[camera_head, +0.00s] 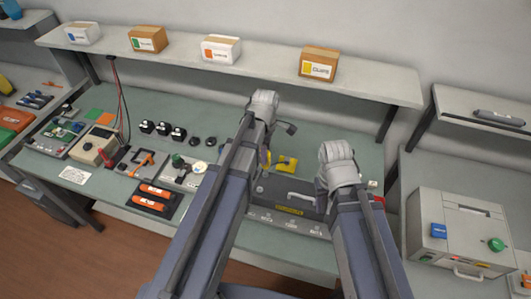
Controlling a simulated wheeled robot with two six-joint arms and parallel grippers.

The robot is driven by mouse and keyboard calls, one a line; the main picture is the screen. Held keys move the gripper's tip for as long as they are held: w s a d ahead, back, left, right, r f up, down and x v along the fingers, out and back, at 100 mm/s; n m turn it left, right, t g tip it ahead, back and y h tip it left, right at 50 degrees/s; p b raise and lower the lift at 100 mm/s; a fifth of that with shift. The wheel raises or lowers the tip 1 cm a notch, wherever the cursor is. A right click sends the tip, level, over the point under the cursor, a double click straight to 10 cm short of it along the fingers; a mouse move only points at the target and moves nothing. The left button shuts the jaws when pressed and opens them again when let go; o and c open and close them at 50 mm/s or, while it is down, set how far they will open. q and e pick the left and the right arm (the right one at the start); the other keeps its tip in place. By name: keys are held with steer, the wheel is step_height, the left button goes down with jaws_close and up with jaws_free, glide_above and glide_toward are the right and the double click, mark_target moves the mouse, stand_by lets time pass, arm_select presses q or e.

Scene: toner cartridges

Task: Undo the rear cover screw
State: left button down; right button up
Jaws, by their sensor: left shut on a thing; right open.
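A dark grey unit (285,190) with a white handle and a yellow label sits at the front of the bench, partly behind my arms. I cannot make out a rear cover screw on it. My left gripper (264,158) is over the back of this unit, largely hidden by its own arm. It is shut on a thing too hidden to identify. A yellow part (286,163) shows just right of it. My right gripper (321,202) is open at the right end of the unit, mostly hidden behind its wrist.
Left on the bench are a meter (92,146), black caps (163,129) and a dark tray (153,200) with orange-marked tools. A shelf (265,72) with boxes runs above the back. A grey machine (462,230) stands at the right.

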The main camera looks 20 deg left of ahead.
arm_select(q)
steer(key=n, duration=0.7)
steer(key=shift+r, duration=0.2)
steer(key=shift+r+p, duration=0.3)
steer(key=shift+p, duration=0.25)
step_height(320, 180, up, 6)
steer(key=p, duration=0.6)
steer(key=shift+r, duration=0.1)
